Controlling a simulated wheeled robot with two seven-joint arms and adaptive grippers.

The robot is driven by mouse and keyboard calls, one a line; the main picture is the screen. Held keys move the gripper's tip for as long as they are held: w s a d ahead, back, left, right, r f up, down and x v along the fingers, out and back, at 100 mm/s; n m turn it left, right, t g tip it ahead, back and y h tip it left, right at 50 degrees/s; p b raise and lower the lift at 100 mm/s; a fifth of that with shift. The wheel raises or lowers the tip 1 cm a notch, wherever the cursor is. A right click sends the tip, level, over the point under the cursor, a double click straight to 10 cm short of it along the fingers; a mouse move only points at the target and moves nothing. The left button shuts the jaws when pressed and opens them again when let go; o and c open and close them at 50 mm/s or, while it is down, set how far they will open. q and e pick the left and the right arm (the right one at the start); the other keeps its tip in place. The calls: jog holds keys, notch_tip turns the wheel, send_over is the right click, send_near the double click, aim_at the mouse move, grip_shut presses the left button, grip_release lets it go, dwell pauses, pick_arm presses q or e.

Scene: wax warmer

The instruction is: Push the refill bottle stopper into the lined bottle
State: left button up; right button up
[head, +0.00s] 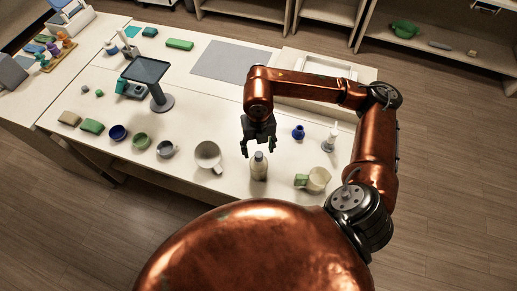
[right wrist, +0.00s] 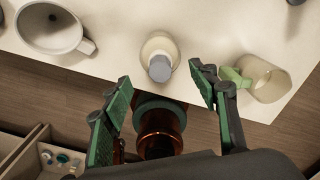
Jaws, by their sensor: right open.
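The refill bottle (head: 259,171) is pale and stands upright near the front edge of the white table. A grey stopper (head: 260,155) sits at its mouth; how deep it is seated I cannot tell. In the right wrist view the bottle (right wrist: 158,45) is beyond the fingers, with the grey stopper (right wrist: 160,70) facing the camera. My right gripper (head: 258,149) is open and empty, its fingers pointing down just above and behind the bottle. In the right wrist view its two green-padded fingers (right wrist: 163,88) are spread apart, with the stopper between and beyond them. My left gripper is not in view.
A white mug (head: 208,156) stands left of the bottle; a beige mug with a green handle (head: 318,179) stands right. A small blue vase (head: 298,132) and a pump bottle (head: 329,140) are behind at right. A dark-topped stand (head: 148,70) is farther left.

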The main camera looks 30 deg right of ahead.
jog(key=shift+r, duration=0.4)
notch_tip(320, 180, up, 12)
dwell(0.7)
jog(key=shift+a+f, duration=0.1)
dwell(0.9)
